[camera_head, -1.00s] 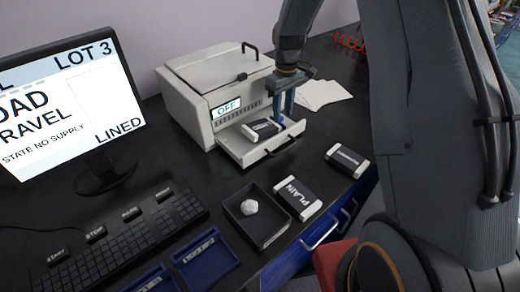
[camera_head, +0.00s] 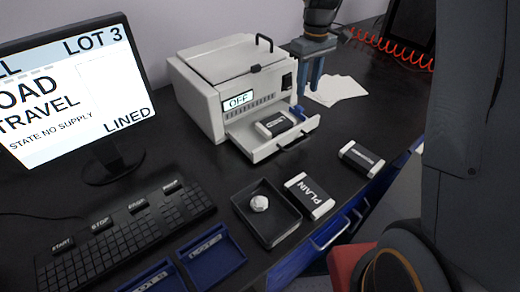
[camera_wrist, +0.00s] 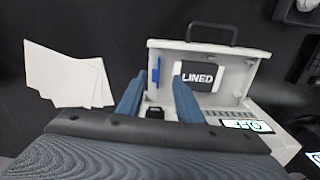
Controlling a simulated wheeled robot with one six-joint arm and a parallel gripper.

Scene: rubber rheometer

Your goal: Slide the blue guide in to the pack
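The blue guide (camera_head: 298,113) stands at the right side of the pulled-out tray (camera_head: 262,150) of the white machine. It also shows in the wrist view (camera_wrist: 156,69). The dark LINED pack (camera_head: 275,125) lies in the tray, left of the guide; its label reads in the wrist view (camera_wrist: 199,77). A gap separates guide and pack. My gripper (camera_head: 311,82) is beside the machine, right of and behind the tray. Its two blue fingers are apart, with nothing seen between them. In the wrist view my gripper (camera_wrist: 160,88) points toward the guide, which lies beyond the fingertips.
The white machine (camera_head: 212,105) shows OFF. White papers (camera_head: 338,90) lie right of it. In front are a PLAIN pack (camera_head: 309,197), another dark pack (camera_head: 361,158), a black tray (camera_head: 243,215) with a white lump, blue bins (camera_head: 212,258) and a keyboard (camera_head: 125,235).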

